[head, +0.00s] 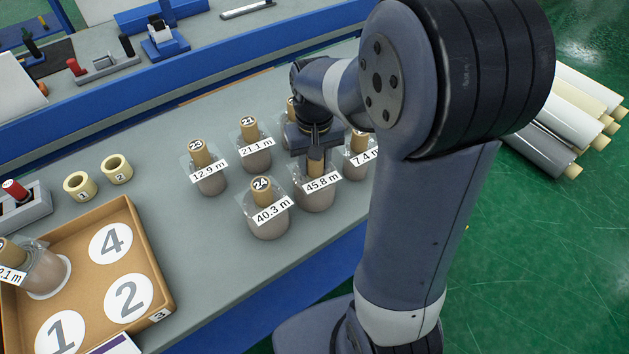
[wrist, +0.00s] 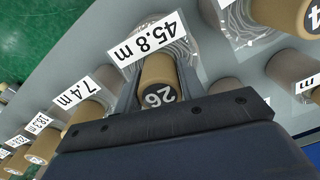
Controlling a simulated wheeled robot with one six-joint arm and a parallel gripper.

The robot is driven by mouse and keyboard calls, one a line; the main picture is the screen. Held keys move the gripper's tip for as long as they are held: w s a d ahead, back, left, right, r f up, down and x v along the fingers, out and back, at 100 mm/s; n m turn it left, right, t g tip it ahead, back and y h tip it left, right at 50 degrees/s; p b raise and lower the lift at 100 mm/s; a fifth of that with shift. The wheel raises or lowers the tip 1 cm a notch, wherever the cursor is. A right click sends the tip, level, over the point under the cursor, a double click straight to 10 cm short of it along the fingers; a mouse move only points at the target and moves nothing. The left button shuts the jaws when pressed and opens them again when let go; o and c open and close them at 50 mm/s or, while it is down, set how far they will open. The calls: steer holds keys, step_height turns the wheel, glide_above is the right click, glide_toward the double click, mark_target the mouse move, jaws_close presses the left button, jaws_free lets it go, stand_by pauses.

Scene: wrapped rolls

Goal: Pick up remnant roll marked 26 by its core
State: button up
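The remnant roll marked 26 (wrist: 158,78) stands upright on the grey bench, with a tan core and a 45.8 m label. In the head view the roll (head: 315,197) stands in the group, its core top partly hidden by my gripper (head: 316,157). In the wrist view the core and its number 26 lie between the two fingers of my gripper (wrist: 160,82). The fingers look open, one on each side of the core, with narrow gaps. Whether either finger touches it is hard to tell.
Roll 24 (head: 268,215) stands close at the front left, and the 7.4 m roll (head: 358,160) close at the right. Rolls 21 (head: 254,150) and 23 (head: 207,170) stand behind. A cardboard tray (head: 160,275) with numbered circles lies left, near two tan rings (head: 80,186).

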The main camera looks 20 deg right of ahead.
jaws_close()
steer(key=shift+r, duration=0.1)
stand_by(0.3)
